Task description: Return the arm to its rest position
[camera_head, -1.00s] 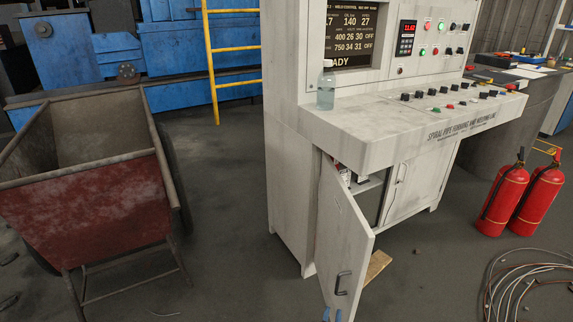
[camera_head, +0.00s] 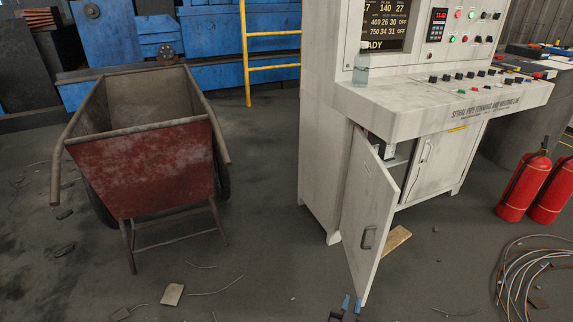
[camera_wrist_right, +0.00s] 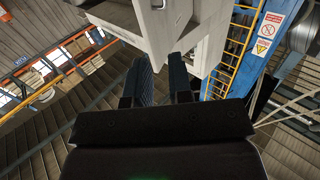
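My right gripper (camera_head: 351,303) shows at the bottom edge of the head view, its blue fingertips a small gap apart. It appears just below the lower edge of the open cabinet door (camera_head: 370,205); whether it touches the door is unclear. In the right wrist view the two dark fingers (camera_wrist_right: 163,78) stand apart with nothing between them. Pale cabinet parts (camera_wrist_right: 150,22) show beyond them. Most of the right arm is out of the head view. My left gripper is not in view.
The white control console (camera_head: 440,100) has a bottle (camera_head: 361,70) on its ledge. A red cart (camera_head: 145,170) stands left. Red fire extinguishers (camera_head: 522,185) and coiled cable (camera_head: 525,275) are at right. Floor between cart and console is mostly clear, with small debris.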

